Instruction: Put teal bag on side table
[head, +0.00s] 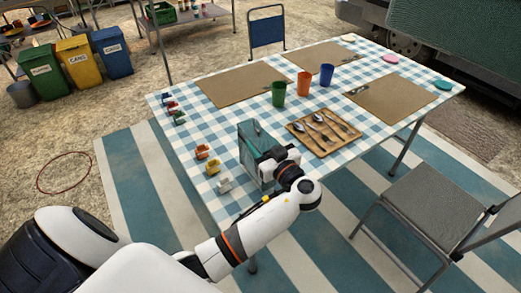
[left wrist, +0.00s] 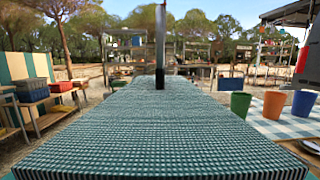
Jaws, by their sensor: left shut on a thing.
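The teal bag (head: 253,163) is box-shaped and is held at the near left part of the checked table (head: 217,203) in the head view. My left gripper (head: 268,152) is shut on the bag, and my wrist hides part of its right side. In the left wrist view the bag (left wrist: 160,135) is a large teal woven surface filling the lower half. A dark gripper finger (left wrist: 160,78) stands at its far end. I cannot tell whether the bag touches the table or hangs just above it. My right gripper is not in view. No surface is clearly identifiable as the side table.
A cutlery tray (head: 348,139) lies right of the bag, with green (head: 278,94), orange (head: 304,83) and blue (head: 326,75) cups behind. Small coloured clips (head: 207,152) line the left edge. A grey chair (head: 425,205) stands at right. Bins (head: 78,61) stand back left.

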